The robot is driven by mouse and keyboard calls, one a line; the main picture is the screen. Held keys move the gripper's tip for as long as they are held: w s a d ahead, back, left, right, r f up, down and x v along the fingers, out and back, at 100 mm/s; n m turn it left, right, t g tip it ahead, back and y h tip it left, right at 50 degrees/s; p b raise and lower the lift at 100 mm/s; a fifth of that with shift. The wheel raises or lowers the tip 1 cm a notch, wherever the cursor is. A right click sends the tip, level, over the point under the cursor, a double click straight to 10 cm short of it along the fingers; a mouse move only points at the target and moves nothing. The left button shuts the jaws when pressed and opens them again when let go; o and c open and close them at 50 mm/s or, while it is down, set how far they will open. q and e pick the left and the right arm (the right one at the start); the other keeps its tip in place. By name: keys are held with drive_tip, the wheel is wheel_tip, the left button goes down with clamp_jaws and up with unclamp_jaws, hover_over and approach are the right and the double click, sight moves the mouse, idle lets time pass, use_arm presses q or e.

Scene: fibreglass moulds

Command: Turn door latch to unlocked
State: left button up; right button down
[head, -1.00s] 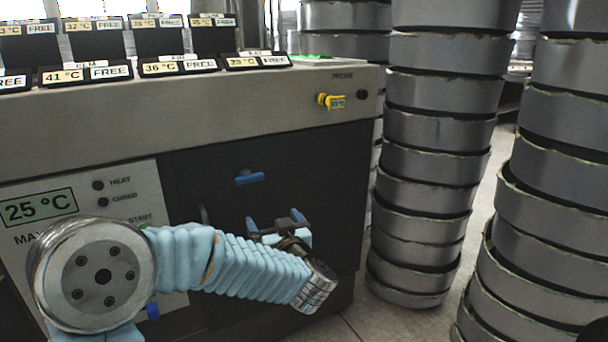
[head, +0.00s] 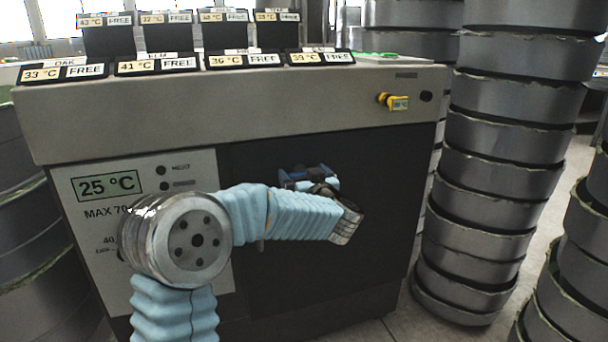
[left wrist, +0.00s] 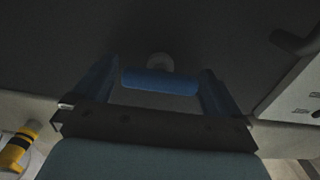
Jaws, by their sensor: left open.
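The blue door latch (left wrist: 160,82) lies level across the dark door in the left wrist view, on a round grey mount. My left gripper (head: 308,176) is at the upper part of the dark door (head: 330,280) in the head view. Its two blue fingers are open, one on each side of the latch in the left wrist view. I cannot tell whether they touch it. In the head view the gripper and arm mostly cover the latch. My right gripper is out of view.
A panel (head: 90,210) reading 25 °C is left of the door. A dark handle (left wrist: 297,40) shows beside the panel in the left wrist view. Stacked grey moulds (head: 495,185) stand close on the right.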

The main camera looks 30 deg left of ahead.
use_arm(q)
drive_tip(key=shift+w+a, duration=0.1)
drive_tip(key=c, duration=0.8)
drive_tip(key=shift+c, duration=0.2)
